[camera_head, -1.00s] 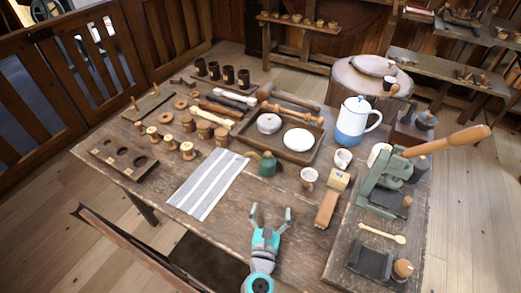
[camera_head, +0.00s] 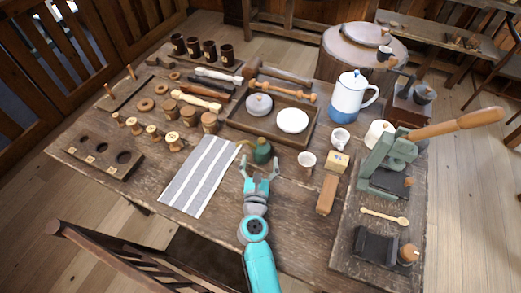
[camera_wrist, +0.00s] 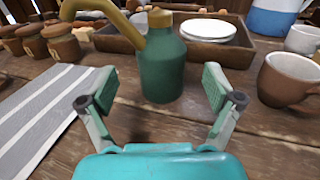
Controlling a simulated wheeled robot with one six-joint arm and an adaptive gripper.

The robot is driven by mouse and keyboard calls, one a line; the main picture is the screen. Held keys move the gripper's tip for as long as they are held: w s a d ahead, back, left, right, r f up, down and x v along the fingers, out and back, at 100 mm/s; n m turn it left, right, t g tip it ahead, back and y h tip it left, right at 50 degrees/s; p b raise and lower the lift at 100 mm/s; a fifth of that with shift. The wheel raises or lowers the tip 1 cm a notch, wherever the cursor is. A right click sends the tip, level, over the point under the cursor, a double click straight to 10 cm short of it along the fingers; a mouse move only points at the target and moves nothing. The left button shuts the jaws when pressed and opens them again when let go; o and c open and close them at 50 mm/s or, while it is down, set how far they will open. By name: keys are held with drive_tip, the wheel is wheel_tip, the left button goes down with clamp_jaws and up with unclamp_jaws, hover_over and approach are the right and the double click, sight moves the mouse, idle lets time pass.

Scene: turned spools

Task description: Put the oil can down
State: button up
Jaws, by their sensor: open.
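The oil can (camera_head: 262,152) is green with a brass cap and a curved brass spout. It stands upright on the wooden table in front of the tray. In the wrist view the oil can (camera_wrist: 162,68) is straight ahead, its spout bending to the left. My gripper (camera_head: 260,168) is open and empty, just in front of the can. In the wrist view the fingers of my gripper (camera_wrist: 160,97) are spread to either side of the can's lower body, with gaps between. I cannot tell whether the fingertips reach beside it.
A striped cloth (camera_head: 200,175) lies left of the can. A wooden tray (camera_head: 270,128) with white dishes is behind it. A brown cup (camera_head: 306,161) and a wooden block (camera_head: 327,195) are to the right. Bare tabletop lies around my gripper.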

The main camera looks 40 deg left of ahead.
sight(262, 147)
drive_tip(key=shift+r+x, duration=0.15)
drive_tip(key=shift+x, duration=1.2)
drive_tip(key=shift+r+x, duration=0.15)
drive_tip(key=shift+x, duration=1.15)
drive_tip(key=c, duration=1.6)
drive_tip(key=shift+r, duration=0.1)
